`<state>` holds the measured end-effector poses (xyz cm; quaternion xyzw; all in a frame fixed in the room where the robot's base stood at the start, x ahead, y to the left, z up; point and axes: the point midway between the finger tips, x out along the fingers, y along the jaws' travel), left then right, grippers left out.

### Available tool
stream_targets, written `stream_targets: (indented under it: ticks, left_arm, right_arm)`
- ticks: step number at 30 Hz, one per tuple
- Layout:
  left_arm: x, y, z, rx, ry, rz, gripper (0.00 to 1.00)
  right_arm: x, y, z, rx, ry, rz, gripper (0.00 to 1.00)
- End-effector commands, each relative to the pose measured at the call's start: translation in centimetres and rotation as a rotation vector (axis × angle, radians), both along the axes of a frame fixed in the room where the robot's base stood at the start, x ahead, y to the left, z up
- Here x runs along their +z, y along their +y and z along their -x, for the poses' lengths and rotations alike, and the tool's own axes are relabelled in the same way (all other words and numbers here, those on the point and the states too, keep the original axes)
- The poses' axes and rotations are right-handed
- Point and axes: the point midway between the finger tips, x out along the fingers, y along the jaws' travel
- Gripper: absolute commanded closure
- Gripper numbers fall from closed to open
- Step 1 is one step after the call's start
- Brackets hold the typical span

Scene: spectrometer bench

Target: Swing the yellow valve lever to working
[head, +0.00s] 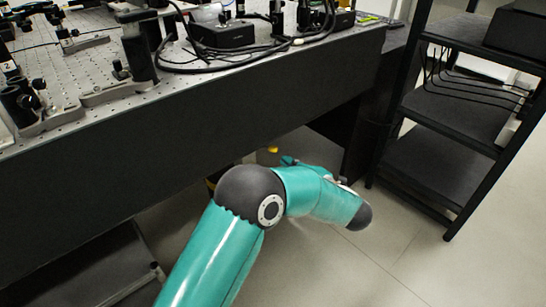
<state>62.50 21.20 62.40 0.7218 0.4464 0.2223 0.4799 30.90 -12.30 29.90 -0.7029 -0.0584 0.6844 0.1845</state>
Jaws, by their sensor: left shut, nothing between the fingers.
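A small yellow piece (272,150) shows just above my teal left arm, below the bench's front edge. It may be the valve lever, but most of it is hidden and I cannot tell its position. My left arm reaches in from the bottom and bends right under the bench. My left gripper (343,184) shows only in a small part behind the wrist. It is shut with nothing held. I cannot tell whether it touches the yellow piece. My right gripper is not in view.
The perforated optical bench (90,62) spans the upper left, with black mounts, a black box (222,34) and looped cables. Its dark front panel (210,125) hangs above my arm. A black shelf rack (445,120) stands at right. The light floor (400,255) is clear at lower right.

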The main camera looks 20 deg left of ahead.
Motion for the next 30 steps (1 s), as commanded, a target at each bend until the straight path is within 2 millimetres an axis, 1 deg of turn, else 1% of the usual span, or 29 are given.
stream_targets:
  ticks: [1,6,9,12,16,30]
  left_arm:
    - [0.4,-1.4,0.0,-0.004,0.001,-0.002,1.0]
    - [0.7,-4.8,0.3,-0.005,0.001,-0.002,1.0]
    - [0.7,-6.2,0.4,-0.006,0.001,-0.001,1.0]
    - [0.8,-7.1,0.5,-0.005,0.001,-0.001,1.0]
    - [0.8,-7.6,0.6,-0.004,0.001,-0.001,1.0]
    - [0.7,-7.6,0.5,-0.005,0.001,-0.001,1.0]
  right_arm:
    - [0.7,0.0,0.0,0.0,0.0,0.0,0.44]
    - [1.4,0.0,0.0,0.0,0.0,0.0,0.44]
    - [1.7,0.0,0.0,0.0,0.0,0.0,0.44]
    - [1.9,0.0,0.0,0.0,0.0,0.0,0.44]
    - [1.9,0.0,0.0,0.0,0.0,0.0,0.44]
    - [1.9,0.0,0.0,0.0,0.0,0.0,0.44]
